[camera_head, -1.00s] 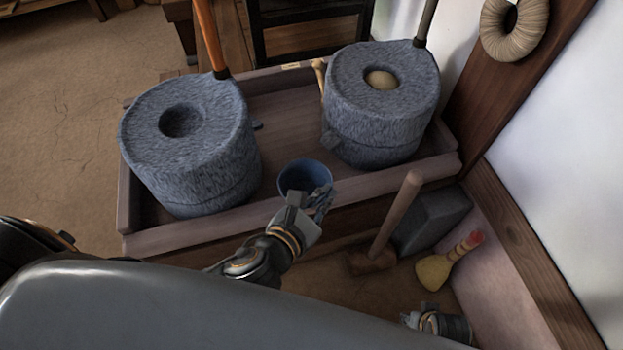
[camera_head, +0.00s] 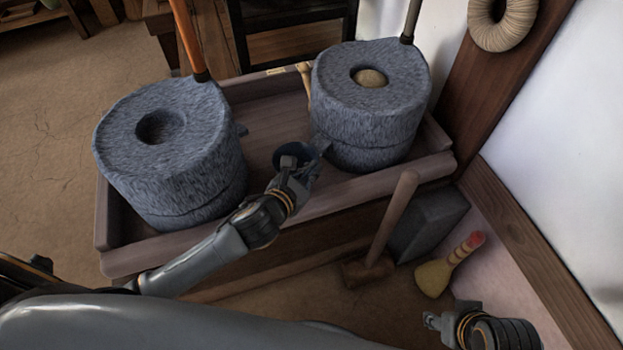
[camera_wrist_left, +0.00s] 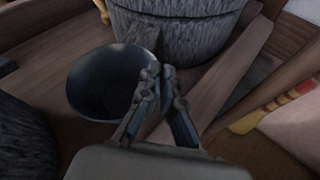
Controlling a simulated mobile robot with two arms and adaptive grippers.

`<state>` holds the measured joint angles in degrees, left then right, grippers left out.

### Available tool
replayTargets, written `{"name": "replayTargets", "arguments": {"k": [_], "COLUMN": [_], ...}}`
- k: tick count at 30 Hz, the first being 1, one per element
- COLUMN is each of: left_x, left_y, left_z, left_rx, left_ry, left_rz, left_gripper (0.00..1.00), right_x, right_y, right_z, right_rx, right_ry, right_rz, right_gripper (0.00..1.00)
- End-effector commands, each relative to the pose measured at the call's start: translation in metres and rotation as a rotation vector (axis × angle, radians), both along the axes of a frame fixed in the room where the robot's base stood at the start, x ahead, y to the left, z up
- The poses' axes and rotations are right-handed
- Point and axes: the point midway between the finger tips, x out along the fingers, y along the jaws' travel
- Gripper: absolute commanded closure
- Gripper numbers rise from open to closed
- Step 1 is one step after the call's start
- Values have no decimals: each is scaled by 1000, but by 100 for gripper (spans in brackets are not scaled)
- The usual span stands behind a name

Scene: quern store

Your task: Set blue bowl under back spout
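The blue bowl (camera_head: 286,152) is over the wooden tray between the two stone querns, close to the right quern's spout (camera_head: 321,143). I cannot tell whether its base touches the tray floor. My left gripper (camera_head: 302,166) is shut on the bowl's near right rim and covers part of it. In the left wrist view, the bowl (camera_wrist_left: 100,88) opens toward the camera, and the fingers (camera_wrist_left: 160,80) pinch its right side. The left quern's spout (camera_head: 242,130) juts from its right side. My right gripper (camera_head: 434,322) is low at the right, away from the bowl; its opening is unclear.
The left quern (camera_head: 190,170) and right quern (camera_head: 370,115) flank the bowl. The tray's front wall (camera_head: 345,200) is below the left arm.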

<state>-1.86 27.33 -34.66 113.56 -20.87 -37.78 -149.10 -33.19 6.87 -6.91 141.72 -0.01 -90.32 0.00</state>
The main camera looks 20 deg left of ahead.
Motion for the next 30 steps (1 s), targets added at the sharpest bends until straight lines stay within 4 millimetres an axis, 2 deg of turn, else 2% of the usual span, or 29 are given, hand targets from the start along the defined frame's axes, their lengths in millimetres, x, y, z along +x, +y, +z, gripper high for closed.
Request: {"name": "replayTargets", "arguments": {"k": [3, 6, 18, 22, 30], "left_x": [2, 2, 2, 2, 2], "left_y": [0, 0, 0, 0, 0], "left_z": [-23, -33, -36, -36, -36], "left_rx": [-2, -2, 0, 0, 0], "left_ry": [3, 0, -2, -1, 0], "left_rz": [2, 2, -1, 0, 0], "left_gripper": [100, 100, 100, 72, 72], "right_x": [-1, -1, 0, 0, 0], "right_y": [0, 0, 0, 0, 0], "right_z": [-10, -14, -13, -13, -13], "right_rx": [-1, -1, 0, 1, 1], "right_ry": [-1, 0, -3, -4, -5], "right_rz": [0, 0, 0, 0, 1], "right_gripper": [60, 60, 60, 60, 60]}}
